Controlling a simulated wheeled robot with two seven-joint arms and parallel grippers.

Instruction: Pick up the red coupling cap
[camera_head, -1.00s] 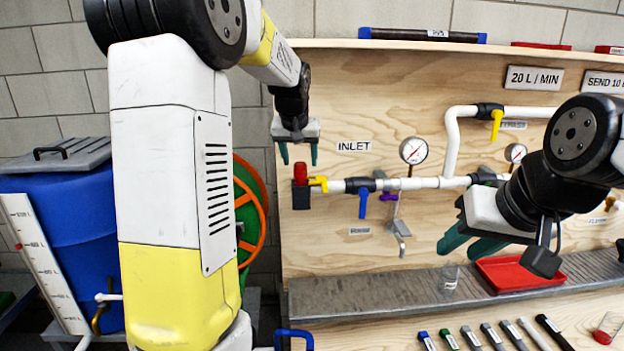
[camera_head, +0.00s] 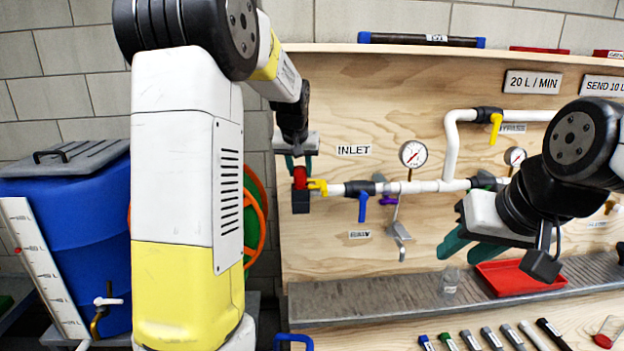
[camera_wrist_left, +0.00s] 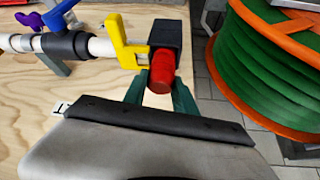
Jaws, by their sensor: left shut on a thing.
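The red coupling cap (camera_head: 300,177) sits upright on the dark coupling block (camera_head: 301,203) at the left end of the white inlet pipe. It also shows in the left wrist view (camera_wrist_left: 162,70), in front of the dark block. My left gripper (camera_head: 299,167) points down from above, and its green fingers are shut on the cap, one on each side. The cap is still at the coupling. My right gripper (camera_head: 456,248) is in front of the board at the right, apart from the cap. Its green fingers stand apart with nothing visible between them.
A yellow valve handle (camera_head: 318,186) is close to the right of the cap. A blue handle (camera_head: 363,206) and a gauge (camera_head: 413,154) are further along the pipe. A green hose reel with an orange rim (camera_head: 261,240) stands left of the board. A red tray (camera_head: 513,280) sits on the ledge.

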